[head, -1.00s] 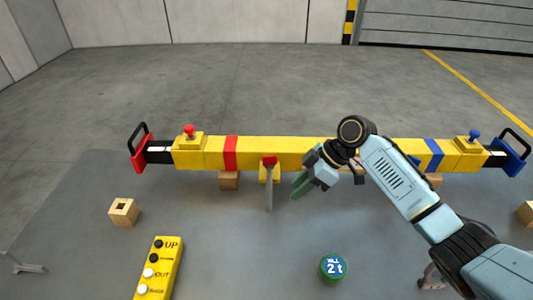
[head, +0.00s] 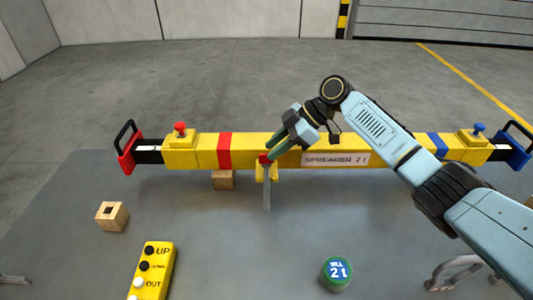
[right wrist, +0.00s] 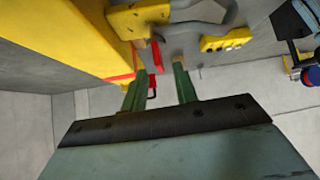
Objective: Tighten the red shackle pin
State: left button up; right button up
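The red shackle pin (head: 264,158) shows as a small red head at the yellow lug (head: 260,173) below the middle of the yellow spreader beam (head: 340,143). A grey shackle (head: 267,195) hangs there, seen edge-on. My right gripper (head: 274,154) has its green fingertips close to the pin head. In the right wrist view the fingers (right wrist: 160,67) are apart, with the red pin head (right wrist: 157,56) near the gap at their tips. I cannot tell whether they touch it. The grey shackle (right wrist: 208,27) curves beyond. My left gripper is not in view.
A yellow control box (head: 152,271) and a wooden block (head: 112,216) stand at front left. A green "2 t" disc (head: 337,273) lies at front centre. Another grey shackle (head: 457,270) lies at right. The table between the box and the disc is clear.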

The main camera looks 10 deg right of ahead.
jog(key=shift+x, duration=1.75)
grip_shut()
